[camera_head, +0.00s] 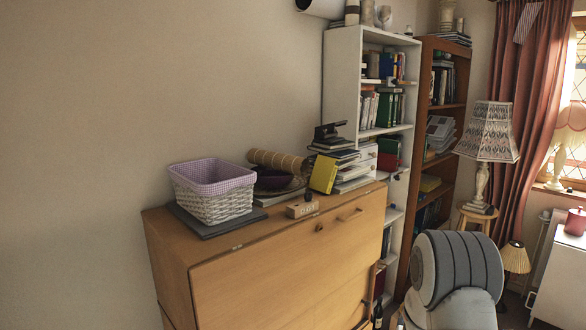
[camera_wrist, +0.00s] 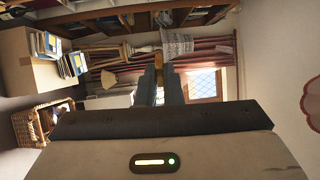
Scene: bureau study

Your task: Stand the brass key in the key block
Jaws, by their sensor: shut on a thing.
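The small wooden key block (camera_head: 302,209) sits near the front edge of the bureau top in the head view, with a small dark object just above or behind it. My gripper (camera_wrist: 159,76) shows in the wrist view, with its two dark fingers close together. It is shut on the brass key (camera_wrist: 158,58), of which only a small golden part shows beyond the fingertips. In the head view my gripper and the key cannot be made out.
A lined wicker basket (camera_head: 212,195) stands on a dark slab left of the block. A yellow book (camera_head: 323,174) and stacked books stand behind it to the right. Tall bookshelves (camera_head: 368,50) rise beyond. My grey arm is at the lower right, before a lamp (camera_head: 487,133).

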